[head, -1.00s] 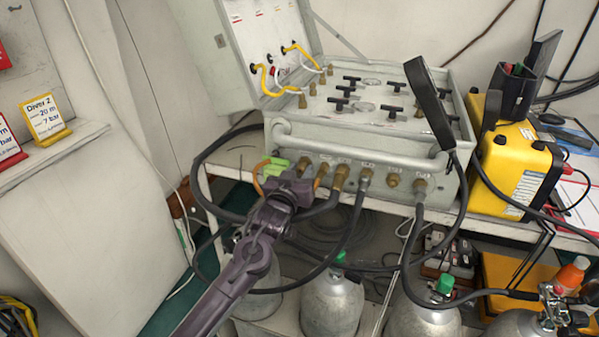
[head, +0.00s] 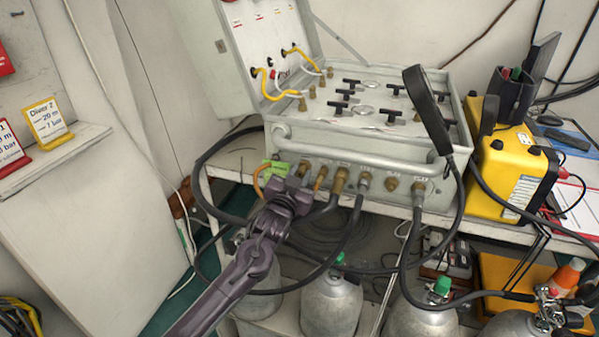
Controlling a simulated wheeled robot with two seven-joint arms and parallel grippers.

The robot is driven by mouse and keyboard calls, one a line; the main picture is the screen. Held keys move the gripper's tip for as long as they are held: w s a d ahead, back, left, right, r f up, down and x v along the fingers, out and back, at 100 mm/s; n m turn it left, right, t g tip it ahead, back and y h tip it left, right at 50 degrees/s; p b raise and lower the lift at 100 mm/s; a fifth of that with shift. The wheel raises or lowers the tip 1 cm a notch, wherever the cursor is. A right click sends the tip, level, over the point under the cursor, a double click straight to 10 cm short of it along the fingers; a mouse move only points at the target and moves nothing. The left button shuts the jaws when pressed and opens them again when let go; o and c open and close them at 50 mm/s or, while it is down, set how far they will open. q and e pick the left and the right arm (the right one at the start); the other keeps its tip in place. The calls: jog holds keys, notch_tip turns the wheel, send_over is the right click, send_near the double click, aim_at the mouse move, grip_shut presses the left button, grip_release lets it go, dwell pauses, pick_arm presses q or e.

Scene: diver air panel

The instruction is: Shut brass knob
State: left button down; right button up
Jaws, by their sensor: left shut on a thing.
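The grey air panel case (head: 345,150) stands open on the bench, with a row of brass fittings along its front face. The brass knob (head: 304,168) is at the left end of that row, beside a green tag (head: 279,168). My left gripper (head: 298,184) reaches up from below and is shut at this knob. The wrist and fingers hide the knob's lower part, so its turn position cannot be told. My right gripper is not in view.
Black hoses (head: 352,225) hang from fittings right of the gripper. Grey cylinders (head: 331,303) stand below the bench. A yellow box (head: 508,170) is right of the case. A sloped handset (head: 428,108) rises at the case's right side.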

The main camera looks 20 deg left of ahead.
pick_arm(q)
jog(key=m+p, duration=0.1)
jog(key=m, duration=0.3)
jog(key=shift+m, duration=0.3)
jog(key=m+p, duration=0.1)
jog(key=m, duration=0.4)
jog(key=shift+p, duration=0.4)
jog(key=c, duration=1.5)
grip_release()
jog(key=shift+s+a+f+b, duration=0.1)
jog(key=shift+s+b, duration=0.05)
jog(key=shift+s, duration=1.8)
jog(key=shift+s+a+b, duration=0.1)
jog(key=shift+s+b, duration=0.05)
jog(key=shift+s, duration=1.8)
jog(key=shift+d, duration=0.1)
